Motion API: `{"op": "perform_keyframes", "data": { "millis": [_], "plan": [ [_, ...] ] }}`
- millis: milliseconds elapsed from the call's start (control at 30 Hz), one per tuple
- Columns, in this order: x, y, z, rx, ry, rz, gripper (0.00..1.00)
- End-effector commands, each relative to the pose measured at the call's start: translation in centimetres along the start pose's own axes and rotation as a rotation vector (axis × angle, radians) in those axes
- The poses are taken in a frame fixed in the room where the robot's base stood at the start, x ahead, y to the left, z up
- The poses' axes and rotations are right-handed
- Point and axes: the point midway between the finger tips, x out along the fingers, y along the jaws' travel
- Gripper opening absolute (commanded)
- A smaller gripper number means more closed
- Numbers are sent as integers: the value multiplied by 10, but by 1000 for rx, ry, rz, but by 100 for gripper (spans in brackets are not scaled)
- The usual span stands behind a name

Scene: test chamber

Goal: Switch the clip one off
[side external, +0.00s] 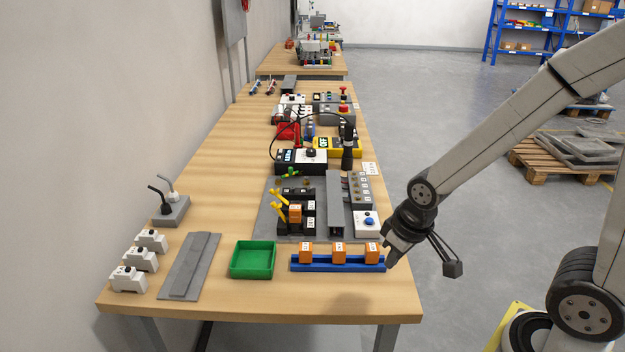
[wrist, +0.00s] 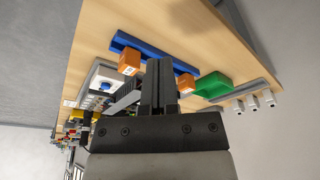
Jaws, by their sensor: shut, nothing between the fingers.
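My gripper (side external: 391,262) is shut and empty, at the right end of the blue rail (side external: 338,264). In the wrist view my gripper's closed fingers (wrist: 158,62) point toward the table, with the rail (wrist: 150,49) beyond them. Three orange labelled blocks stand on the rail: left (side external: 306,254), middle (side external: 338,254), right (side external: 371,254). Three white modules with dark tops (side external: 140,258) stand at the left front. Labels are too small to read, so I cannot tell which thing is clip one.
A green tray (side external: 252,260) and a grey plate (side external: 190,265) lie left of the rail. Behind the rail stand a white box with a blue button (side external: 367,224) and a knob panel (side external: 361,190). A black cable (side external: 300,117) arches farther back. Bare wood lies along the front edge.

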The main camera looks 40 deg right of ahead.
Motion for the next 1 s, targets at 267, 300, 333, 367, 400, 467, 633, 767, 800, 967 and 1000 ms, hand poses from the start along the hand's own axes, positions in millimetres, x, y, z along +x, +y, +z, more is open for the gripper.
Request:
{"op": "perform_keyframes", "data": {
  "millis": [267, 300, 333, 367, 400, 467, 633, 767, 800, 967, 1000],
  "plan": [
    [0, 0, -6, -4, 5, 0, 55],
    [0, 0, -10, -9, 7, 0, 55],
    [0, 0, -14, -14, 9, 0, 55],
    [0, -1, -18, -19, 11, 1, 55],
    [0, -1, -25, -27, 15, 1, 55],
    [1, -1, -38, -41, 22, 2, 55],
    [2, -4, -85, -96, 49, 7, 55],
    [4, -6, -124, -146, 72, 13, 55],
    [5, -6, -136, -161, 80, 15, 55],
    [8, -10, -182, -218, 109, 24, 55],
    [10, -11, -193, -233, 115, 26, 55]
  ]
}}
